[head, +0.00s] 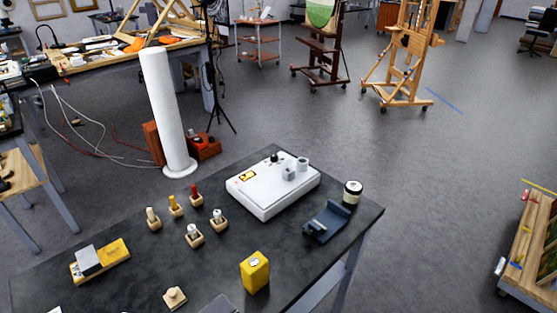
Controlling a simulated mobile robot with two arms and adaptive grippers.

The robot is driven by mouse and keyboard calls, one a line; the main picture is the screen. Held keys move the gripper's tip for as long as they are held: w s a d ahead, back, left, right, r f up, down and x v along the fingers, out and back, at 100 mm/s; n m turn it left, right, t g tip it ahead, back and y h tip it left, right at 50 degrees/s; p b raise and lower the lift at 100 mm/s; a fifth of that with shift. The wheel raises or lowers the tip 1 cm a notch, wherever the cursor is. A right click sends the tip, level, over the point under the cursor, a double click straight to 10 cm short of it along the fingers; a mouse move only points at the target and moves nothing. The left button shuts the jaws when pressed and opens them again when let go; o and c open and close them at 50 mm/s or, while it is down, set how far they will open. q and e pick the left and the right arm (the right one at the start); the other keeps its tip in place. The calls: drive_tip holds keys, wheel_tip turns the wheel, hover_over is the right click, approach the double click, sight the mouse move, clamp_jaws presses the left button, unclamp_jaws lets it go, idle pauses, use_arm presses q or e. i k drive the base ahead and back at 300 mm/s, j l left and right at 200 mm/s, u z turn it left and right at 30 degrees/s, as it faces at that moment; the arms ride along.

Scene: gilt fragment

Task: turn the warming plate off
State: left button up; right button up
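A white, flat box-shaped unit (262,203), which looks like the warming plate, sits on the dark tabletop (130,285) near its far edge. On its top are a small orange-yellow panel (246,176) at the left, a black knob-like part (274,157) at the back, and two small grey cups or cylinders (289,174) at the right. Whether the panel is a switch, and whether it is on or off, is too small to tell. Neither of my grippers is in view.
Several small bottles or stamps in wooden holders (194,239) stand left of the unit. A dark blue device (328,221) and a lidded jar (352,192) stand to its right. A yellow block (255,273) is in front. A white column (163,110) rises behind the table.

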sight(274, 157)
drive_tip(key=i+l, duration=0.1)
drive_tip(key=l, duration=0.6)
drive_tip(key=i+l+z, duration=0.1)
drive_tip(key=l, duration=0.2)
drive_tip(key=i+l, duration=0.2)
drive_tip(key=l, duration=0.15)
drive_tip(key=i+l, duration=0.25)
drive_tip(key=l+z, duration=0.05)
drive_tip(key=l, duration=0.1)
